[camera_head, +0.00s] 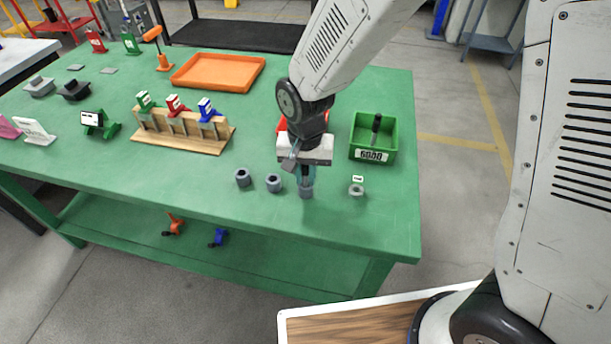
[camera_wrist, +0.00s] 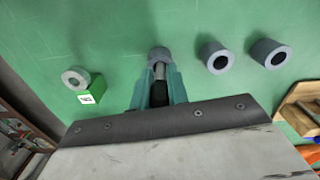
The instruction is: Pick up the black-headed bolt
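My gripper (camera_head: 306,180) points down over the rightmost of three grey sleeves (camera_head: 306,192) near the table's front edge. In the wrist view its teal fingers (camera_wrist: 160,76) stand on both sides of a black-headed bolt (camera_wrist: 158,95). The bolt's black head lies between the fingers, and its grey shank runs toward the sleeve (camera_wrist: 158,55). I cannot tell whether the fingers press on the head or whether the shank is still inside the sleeve. Another dark upright bolt-like piece (camera_head: 376,123) stands in the green bin.
Two open sleeves (camera_head: 243,178) (camera_head: 274,183) stand to the left, and a grey ring on a green labelled block (camera_head: 357,190) to the right. The green bin (camera_head: 371,155) is behind right. A wooden rack (camera_head: 182,142) and an orange tray (camera_head: 218,70) stand farther left on the green table (camera_head: 200,190).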

